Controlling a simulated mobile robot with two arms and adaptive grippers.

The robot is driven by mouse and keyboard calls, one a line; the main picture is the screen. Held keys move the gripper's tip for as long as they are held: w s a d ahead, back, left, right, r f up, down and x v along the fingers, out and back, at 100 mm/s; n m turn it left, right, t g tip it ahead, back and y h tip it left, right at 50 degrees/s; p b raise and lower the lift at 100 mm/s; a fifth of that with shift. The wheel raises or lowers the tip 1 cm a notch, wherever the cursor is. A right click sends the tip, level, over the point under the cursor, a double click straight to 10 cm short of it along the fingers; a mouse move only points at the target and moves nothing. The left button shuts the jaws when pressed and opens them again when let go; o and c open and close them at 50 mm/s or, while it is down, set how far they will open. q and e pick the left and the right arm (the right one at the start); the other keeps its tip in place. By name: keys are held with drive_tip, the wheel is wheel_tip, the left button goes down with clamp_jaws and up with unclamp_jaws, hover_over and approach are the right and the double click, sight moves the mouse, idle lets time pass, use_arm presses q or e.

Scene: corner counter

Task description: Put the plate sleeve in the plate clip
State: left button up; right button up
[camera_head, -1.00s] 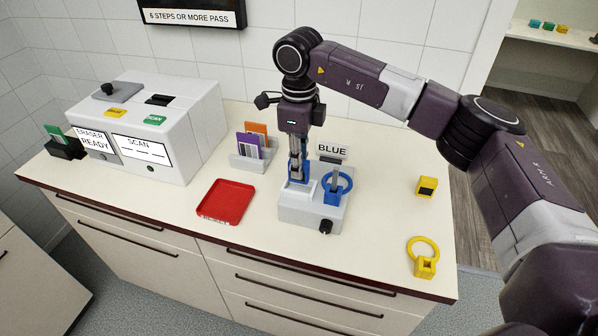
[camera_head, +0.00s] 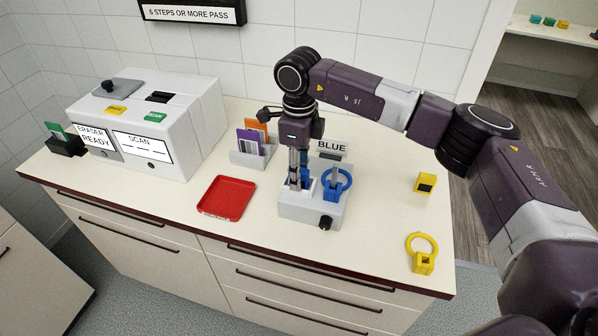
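My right gripper (camera_head: 300,180) points straight down at the left part of a small grey stand (camera_head: 296,212). Its fingertips are at a small white and blue piece there, and I cannot tell whether they are closed on it. That piece may be the plate sleeve or the clip; the fingers hide much of it. On the stand's right side is a blue ring (camera_head: 337,180) on a blue block, in front of a sign reading BLUE (camera_head: 332,147). A purple card-like sleeve (camera_head: 249,143) and an orange one (camera_head: 262,130) stand upright in a grey rack (camera_head: 251,159). My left gripper is not in view.
A red tray (camera_head: 226,198) lies left of the stand. A white scanner box (camera_head: 190,130) stands at the back left. A yellow block (camera_head: 425,183) and yellow ring piece (camera_head: 422,250) lie at the right. The counter's front middle is clear.

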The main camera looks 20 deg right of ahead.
drive_tip(key=shift+r, duration=0.1)
wheel_tip(320, 180, up, 12)
drive_tip(key=b, duration=0.3)
idle(0.5)
